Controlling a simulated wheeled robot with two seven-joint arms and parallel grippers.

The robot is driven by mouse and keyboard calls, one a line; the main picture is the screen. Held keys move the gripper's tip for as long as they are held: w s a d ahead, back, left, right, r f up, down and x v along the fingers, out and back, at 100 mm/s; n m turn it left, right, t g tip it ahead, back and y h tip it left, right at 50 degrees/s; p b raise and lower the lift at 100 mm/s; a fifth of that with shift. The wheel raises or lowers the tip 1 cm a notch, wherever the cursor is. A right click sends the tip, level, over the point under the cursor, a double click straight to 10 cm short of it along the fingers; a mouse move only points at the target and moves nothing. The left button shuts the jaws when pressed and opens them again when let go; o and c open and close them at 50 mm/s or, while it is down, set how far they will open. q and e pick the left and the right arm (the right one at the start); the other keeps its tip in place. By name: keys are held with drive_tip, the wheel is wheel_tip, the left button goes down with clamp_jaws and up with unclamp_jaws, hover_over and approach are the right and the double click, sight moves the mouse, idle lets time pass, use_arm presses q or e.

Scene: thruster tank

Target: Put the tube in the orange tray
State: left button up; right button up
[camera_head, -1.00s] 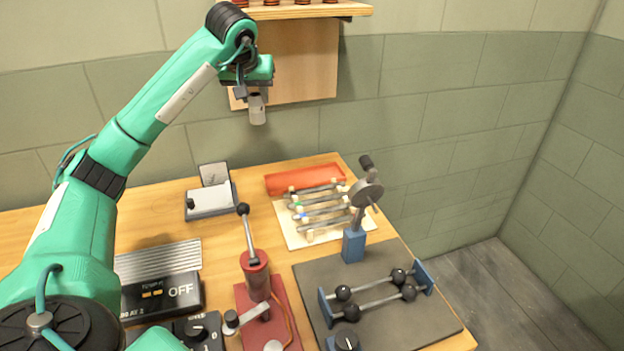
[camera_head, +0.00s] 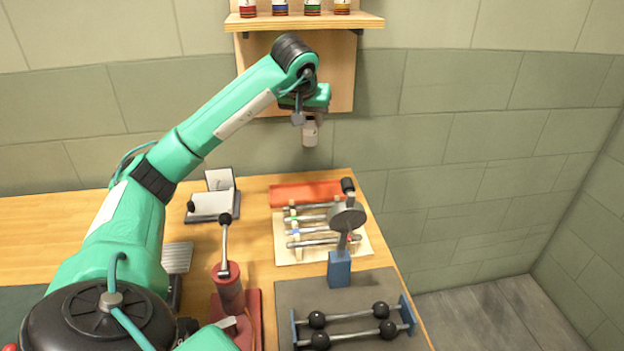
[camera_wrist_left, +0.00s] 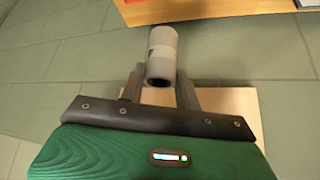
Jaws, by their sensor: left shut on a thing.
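The tube (camera_head: 310,133) is a short, pale grey cylinder in my left gripper (camera_head: 311,117), high above the back of the table in front of the wall. In the left wrist view the tube (camera_wrist_left: 162,52) sits between the two fingers of the left gripper (camera_wrist_left: 160,88), its near end open and dark. The orange tray (camera_head: 300,193) lies at the back of the table, below the tube and clearly apart from it. The tray's right end is partly hidden by a black knob. My right gripper is not in view.
A cream rack (camera_head: 292,253) with several metal rods stands in front of the tray. A blue post (camera_head: 339,268) with a round grey head rises beside it. A wooden shelf (camera_head: 300,22) with bottles is above the gripper. A red lever device (camera_head: 229,285) stands front left.

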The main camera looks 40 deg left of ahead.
use_arm(q)
drive_tip(key=shift+f+b, duration=0.35)
drive_tip(key=shift+f, duration=7.55)
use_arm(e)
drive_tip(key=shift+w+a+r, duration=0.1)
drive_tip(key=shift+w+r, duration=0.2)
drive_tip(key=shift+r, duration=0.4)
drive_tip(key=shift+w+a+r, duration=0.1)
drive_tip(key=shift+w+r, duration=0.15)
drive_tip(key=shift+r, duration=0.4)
use_arm(q)
drive_tip(key=shift+f, duration=0.1)
drive_tip(key=o, duration=1)
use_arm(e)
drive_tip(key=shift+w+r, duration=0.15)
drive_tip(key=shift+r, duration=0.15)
